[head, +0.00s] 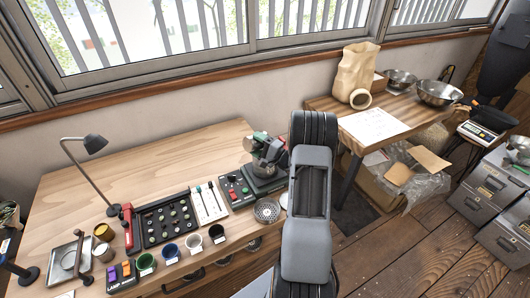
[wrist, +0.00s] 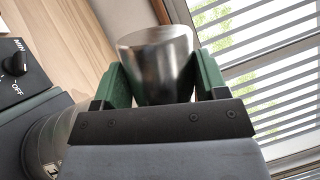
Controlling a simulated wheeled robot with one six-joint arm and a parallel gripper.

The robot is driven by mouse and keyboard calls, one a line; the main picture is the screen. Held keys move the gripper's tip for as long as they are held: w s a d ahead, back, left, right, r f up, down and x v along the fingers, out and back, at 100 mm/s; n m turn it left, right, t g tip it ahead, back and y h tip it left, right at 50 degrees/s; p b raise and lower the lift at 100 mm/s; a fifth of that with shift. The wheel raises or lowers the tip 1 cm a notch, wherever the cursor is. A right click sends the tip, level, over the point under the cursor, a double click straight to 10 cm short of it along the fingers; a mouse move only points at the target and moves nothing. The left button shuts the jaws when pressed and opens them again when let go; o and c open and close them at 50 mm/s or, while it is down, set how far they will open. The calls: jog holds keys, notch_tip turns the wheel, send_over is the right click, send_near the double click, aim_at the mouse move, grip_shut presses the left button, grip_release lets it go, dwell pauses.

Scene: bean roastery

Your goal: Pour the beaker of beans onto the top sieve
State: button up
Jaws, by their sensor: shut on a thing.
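My gripper (wrist: 155,76) is shut on a shiny metal beaker (wrist: 157,68), with one green finger on each side of it in the wrist view. The beaker's smooth end faces up in that view, and I see no beans there. In the head view my gripper (head: 263,146) is above the right part of the wooden bench, and my arm comes in from the lower right. A round perforated sieve (head: 267,210) stands at the bench's front edge, nearer than the gripper. A ribbed grey cylinder (wrist: 48,140) with a label shows at lower left in the wrist view; I cannot tell if it is the sieve stack.
A dark control panel with red and green buttons (head: 238,190) is left of the gripper. The back of the bench (head: 150,155) is clear.

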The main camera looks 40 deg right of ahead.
jog(key=shift+d+r+m+t+p, duration=0.15)
jog(key=shift+d+r+m+p, duration=0.1)
jog(key=shift+m+p, duration=0.3)
jog(key=shift+d+r+m+t+p, duration=0.2)
jog(key=shift+m+p, duration=0.1)
jog(key=shift+m, duration=0.35)
dwell(2.5)
jog(key=shift+f, duration=0.1)
